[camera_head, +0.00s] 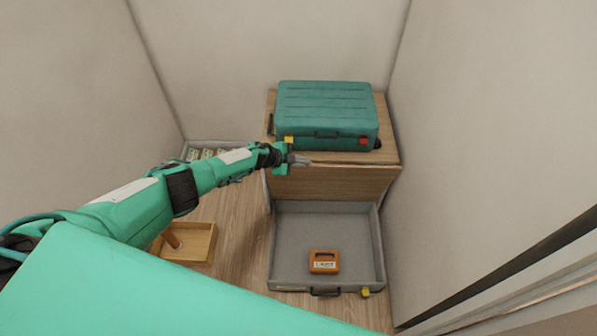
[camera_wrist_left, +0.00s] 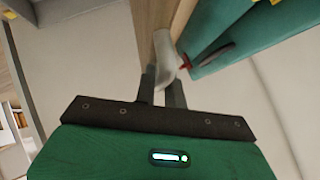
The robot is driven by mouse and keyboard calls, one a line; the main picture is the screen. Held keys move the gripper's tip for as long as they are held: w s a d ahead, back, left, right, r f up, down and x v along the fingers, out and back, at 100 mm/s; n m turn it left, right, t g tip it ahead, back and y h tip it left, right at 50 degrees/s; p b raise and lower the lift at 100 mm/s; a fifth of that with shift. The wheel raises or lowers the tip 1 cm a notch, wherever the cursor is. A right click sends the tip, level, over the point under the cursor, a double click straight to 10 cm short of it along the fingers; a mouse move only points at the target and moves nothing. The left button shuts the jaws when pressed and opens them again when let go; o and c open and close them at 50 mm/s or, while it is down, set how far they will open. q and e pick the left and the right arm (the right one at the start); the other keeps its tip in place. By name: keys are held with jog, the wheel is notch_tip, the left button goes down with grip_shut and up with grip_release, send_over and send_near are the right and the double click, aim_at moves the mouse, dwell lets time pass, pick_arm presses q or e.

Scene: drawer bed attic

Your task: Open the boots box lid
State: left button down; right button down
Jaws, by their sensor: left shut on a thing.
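My left gripper (camera_head: 298,160) is at the front left edge of the wooden chest (camera_head: 335,183), just below a teal suitcase (camera_head: 327,105). In the left wrist view its fingers (camera_wrist_left: 163,90) are closed on a pale rounded piece (camera_wrist_left: 163,50) beside the wood edge. I cannot tell whether this piece belongs to the chest or its lid. The suitcase lies flat on the chest top, with a yellow latch, a red latch and a dark handle at its front. No thing is readably marked as the boots box. My right gripper is not in view.
A grey drawer (camera_head: 300,230) stands open below the chest front, with an orange case (camera_head: 324,262) in it. A wooden tray (camera_head: 200,243) sits on the floor to the left. A grey container (camera_head: 205,146) stands behind my left arm. Walls close in on both sides.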

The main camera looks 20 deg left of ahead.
pick_arm(q)
jog(key=shift+w+a+r, duration=0.15)
jog(key=shift+w, duration=0.4)
jog(key=c, duration=1.5)
grip_release()
jog(key=shift+s, duration=0.1)
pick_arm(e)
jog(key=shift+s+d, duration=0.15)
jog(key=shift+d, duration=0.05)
